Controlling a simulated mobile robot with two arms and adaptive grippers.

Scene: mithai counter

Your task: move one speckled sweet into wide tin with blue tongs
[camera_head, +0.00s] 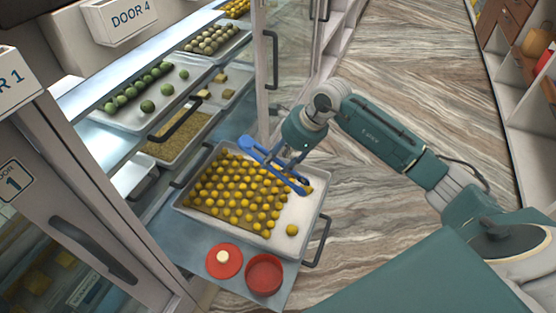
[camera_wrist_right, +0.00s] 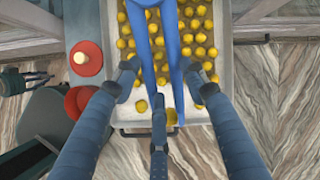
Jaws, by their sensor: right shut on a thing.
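My right gripper (camera_head: 289,161) is shut on the blue tongs (camera_head: 256,151), holding them over the right part of the pulled-out tray (camera_head: 311,214). The tongs also show in the right wrist view (camera_wrist_right: 171,25). The tray bears rows of round yellow sweets (camera_head: 239,193); speckles are too small to tell. One sweet (camera_head: 292,230) lies apart near the tray's front right corner. Another (camera_wrist_right: 171,117) shows beside a gripper finger; whether anything touches it is unclear. An open red round tin (camera_head: 264,275) stands in front of the tray. A dark jaw-like part at the wrist view's left edge looks like my left gripper (camera_wrist_right: 27,80).
A red lid (camera_head: 224,261) with a cream knob lies left of the tin. Trays of green sweets (camera_head: 147,106) and square pieces (camera_head: 219,89) sit in the cabinet behind. An open glass door (camera_head: 270,75) stands close behind my right gripper. The floor at right is clear.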

